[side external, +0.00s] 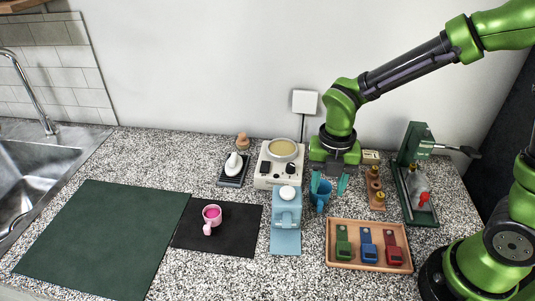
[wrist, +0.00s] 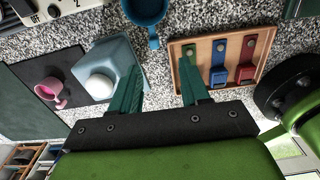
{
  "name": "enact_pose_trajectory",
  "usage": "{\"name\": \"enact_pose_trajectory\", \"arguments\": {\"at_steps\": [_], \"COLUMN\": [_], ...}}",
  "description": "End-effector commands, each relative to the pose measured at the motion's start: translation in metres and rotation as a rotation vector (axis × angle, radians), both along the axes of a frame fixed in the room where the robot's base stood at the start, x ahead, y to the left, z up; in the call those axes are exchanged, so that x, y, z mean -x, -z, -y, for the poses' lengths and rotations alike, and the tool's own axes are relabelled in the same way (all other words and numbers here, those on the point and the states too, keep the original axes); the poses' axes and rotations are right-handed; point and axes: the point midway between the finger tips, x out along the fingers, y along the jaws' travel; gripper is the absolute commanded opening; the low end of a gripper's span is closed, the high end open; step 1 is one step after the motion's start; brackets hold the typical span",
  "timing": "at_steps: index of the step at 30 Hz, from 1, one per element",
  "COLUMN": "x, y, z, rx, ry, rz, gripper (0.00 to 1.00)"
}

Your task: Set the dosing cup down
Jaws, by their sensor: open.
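Two small handled cups are in view, and I cannot tell by looks which is the dosing cup. A blue cup (side external: 322,200) stands upright on the speckled counter, just right of the light-blue jug; it also shows at the top of the wrist view (wrist: 146,12). A pink cup (side external: 212,214) with pink contents stands on the black mat (side external: 238,240), and shows at left in the wrist view (wrist: 50,91). My gripper (side external: 329,184) points down with its teal fingers apart, near the blue cup. In the wrist view nothing is between the fingers (wrist: 160,75).
The light-blue jug (side external: 287,212) with a white cap stands left of my gripper. A wooden tray (side external: 331,254) with green, blue and red pieces lies in front. A hotplate-like device (side external: 263,178) and a green press (side external: 408,150) stand behind. A dark green mat (side external: 100,235) is bare.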

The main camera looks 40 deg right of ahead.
Motion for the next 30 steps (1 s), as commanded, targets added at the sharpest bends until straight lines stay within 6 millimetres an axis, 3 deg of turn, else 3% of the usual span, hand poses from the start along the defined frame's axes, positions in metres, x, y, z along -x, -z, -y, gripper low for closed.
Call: {"name": "enact_pose_trajectory", "arguments": {"at_steps": [3, 8, 18, 27, 30], "x": [0.0, -0.001, -0.012, -0.013, -0.013], "y": [0.015, 0.024, 0.068, 0.072, 0.072], "z": [0.0, 0.0, 0.003, 0.003, 0.003], "rx": [0.0, -0.001, 0.0, -0.001, -0.001], "ry": [0.0, 0.001, 0.0, 0.002, 0.001], "rz": [-0.003, -0.001, -0.003, 0.001, 0.001], "gripper": [0.46, 0.46, 0.46, 0.46, 0.3]}}
